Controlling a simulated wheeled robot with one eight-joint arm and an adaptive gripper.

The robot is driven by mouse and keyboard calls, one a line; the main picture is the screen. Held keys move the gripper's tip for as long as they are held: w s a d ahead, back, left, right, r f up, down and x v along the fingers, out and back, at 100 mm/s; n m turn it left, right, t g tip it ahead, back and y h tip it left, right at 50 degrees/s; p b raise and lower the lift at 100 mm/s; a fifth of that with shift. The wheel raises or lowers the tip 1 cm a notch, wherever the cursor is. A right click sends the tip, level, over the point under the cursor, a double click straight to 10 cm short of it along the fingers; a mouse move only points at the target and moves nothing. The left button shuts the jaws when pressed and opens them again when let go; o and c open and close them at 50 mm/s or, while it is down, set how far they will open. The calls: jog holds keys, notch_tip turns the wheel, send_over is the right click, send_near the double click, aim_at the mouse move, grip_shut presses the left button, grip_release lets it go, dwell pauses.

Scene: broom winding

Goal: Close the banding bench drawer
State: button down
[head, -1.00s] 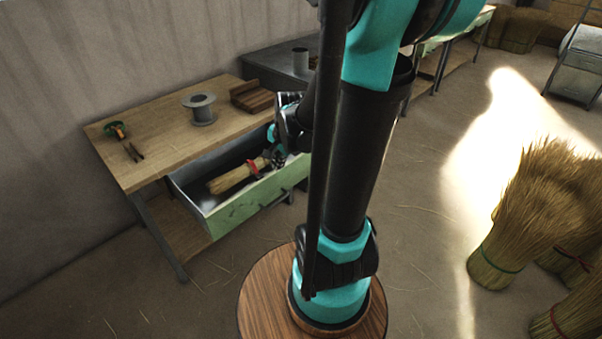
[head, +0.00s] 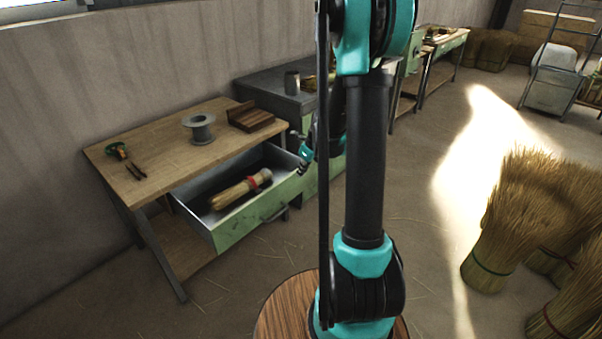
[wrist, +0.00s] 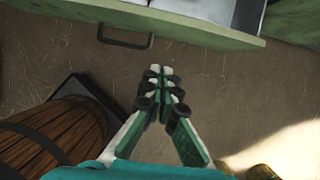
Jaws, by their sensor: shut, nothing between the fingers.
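The banding bench (head: 165,150) stands by the wall at left, with its green-fronted drawer (head: 240,222) pulled well open. The drawer handle (head: 274,212) is a dark bar on the front; it also shows in the wrist view (wrist: 125,43). In the head view, my arm hides most of the gripper, near the drawer's right front corner.
A grey-topped cabinet (head: 268,88) adjoins at right. Straw bundles (head: 510,210) stand at far right. The floor before the drawer is clear apart from loose straw.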

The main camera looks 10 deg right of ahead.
aim_at(288, 179)
jog(key=w+a+f, duration=0.1)
jog(key=w+f, duration=0.1)
jog(key=w+a+f, duration=0.1)
jog(key=f, duration=0.2)
jog(key=w+a+f, duration=0.2)
jog(key=shift+w+a+f, duration=0.1)
jog(key=shift+w+f, duration=0.05)
jog(key=shift+w, duration=0.15)
dwell(0.3)
